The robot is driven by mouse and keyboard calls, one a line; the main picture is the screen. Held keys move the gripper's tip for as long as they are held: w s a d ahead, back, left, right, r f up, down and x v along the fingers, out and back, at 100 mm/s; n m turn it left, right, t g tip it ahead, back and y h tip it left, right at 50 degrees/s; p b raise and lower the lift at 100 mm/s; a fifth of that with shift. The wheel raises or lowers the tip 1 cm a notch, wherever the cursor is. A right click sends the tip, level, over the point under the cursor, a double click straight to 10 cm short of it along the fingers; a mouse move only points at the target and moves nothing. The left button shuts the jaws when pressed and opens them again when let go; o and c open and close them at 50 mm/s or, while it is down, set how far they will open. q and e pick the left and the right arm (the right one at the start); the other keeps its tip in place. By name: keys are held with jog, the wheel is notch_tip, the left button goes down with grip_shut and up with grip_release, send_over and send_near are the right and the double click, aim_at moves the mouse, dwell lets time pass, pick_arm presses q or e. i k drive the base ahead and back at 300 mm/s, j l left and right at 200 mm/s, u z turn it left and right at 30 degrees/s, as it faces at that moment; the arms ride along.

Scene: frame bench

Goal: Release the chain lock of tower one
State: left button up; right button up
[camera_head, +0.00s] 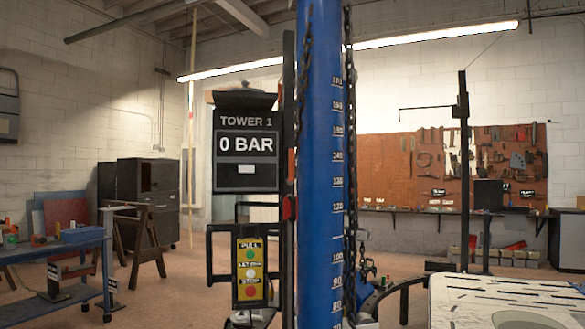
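A tall blue tower column (322,170) with a white height scale stands upright just right of the middle of the head view. A dark chain (350,150) hangs along its right side, and another chain (305,60) shows at its upper left. A black sign (247,145) left of the column reads "TOWER 1" and "0 BAR". Small red parts (290,207) sit on the dark post beside the column. I cannot tell which part is the chain lock. Neither gripper is in view.
A blue workbench (60,250) and wooden trestles (137,235) stand at the left, with a dark cabinet (147,190) behind. A pale slotted table (500,300) is at the lower right. A brown tool board (450,165) hangs on the back wall. Bare floor lies left of the panel.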

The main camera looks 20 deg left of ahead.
aim_at(291, 180)
jog(key=j+z, duration=0.1)
jog(key=z, duration=0.45)
jog(key=j+z, duration=0.65)
jog(key=j, duration=0.2)
jog(key=k+j, duration=0.1)
jog(key=j, duration=0.35)
jog(key=j+z, duration=0.1)
jog(key=j, duration=0.3)
jog(key=k+j, duration=0.15)
jog(key=j, duration=0.3)
jog(key=k+j+z, duration=0.15)
jog(key=j, duration=0.25)
